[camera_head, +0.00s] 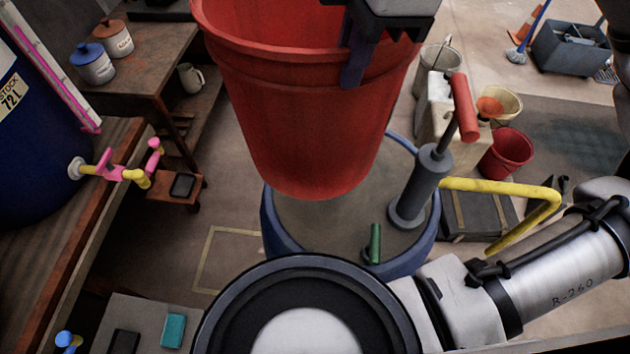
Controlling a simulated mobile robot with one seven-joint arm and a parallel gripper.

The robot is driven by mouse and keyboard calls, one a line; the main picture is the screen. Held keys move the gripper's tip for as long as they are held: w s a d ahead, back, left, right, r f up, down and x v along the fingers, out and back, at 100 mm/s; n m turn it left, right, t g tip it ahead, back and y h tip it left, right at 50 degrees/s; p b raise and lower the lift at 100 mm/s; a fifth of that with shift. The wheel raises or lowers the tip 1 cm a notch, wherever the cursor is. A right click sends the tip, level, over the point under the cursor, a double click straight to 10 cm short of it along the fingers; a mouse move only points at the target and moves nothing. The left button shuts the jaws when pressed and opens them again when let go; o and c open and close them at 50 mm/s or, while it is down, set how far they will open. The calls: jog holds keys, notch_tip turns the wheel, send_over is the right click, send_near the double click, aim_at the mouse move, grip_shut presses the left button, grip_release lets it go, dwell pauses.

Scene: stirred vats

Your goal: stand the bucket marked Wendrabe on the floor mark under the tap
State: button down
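A large red bucket (310,120) hangs at the top centre, roughly upright, its base above a blue drum in this view. No Wendrabe marking shows on the side facing me. My dark gripper (356,62) is shut on the bucket's right rim, with one finger against the outside wall. A pale square floor mark (206,262) shows partly at centre left, its right side hidden by the drum. The tap (112,170), pink and yellow, juts from the blue vat (35,150) on the left, left of the mark in the picture.
The blue drum (408,264) carries a grey hand pump (422,185) with a yellow spout. A smaller red bucket (506,152), a cream bucket (508,104) and a dark case (476,214) stand at right. A wooden table (150,75) holds two jars. Floor near the mark looks clear.

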jog(key=shift+w+f, duration=0.1)
jog(key=shift+f, duration=0.25)
notch_tip(320, 180, down, 19)
jog(key=b, duration=1.3)
jog(key=shift+f, duration=0.2)
jog(key=c, duration=2.1)
grip_release()
jog(key=shift+f, duration=0.15)
jog(key=o, duration=0.5)
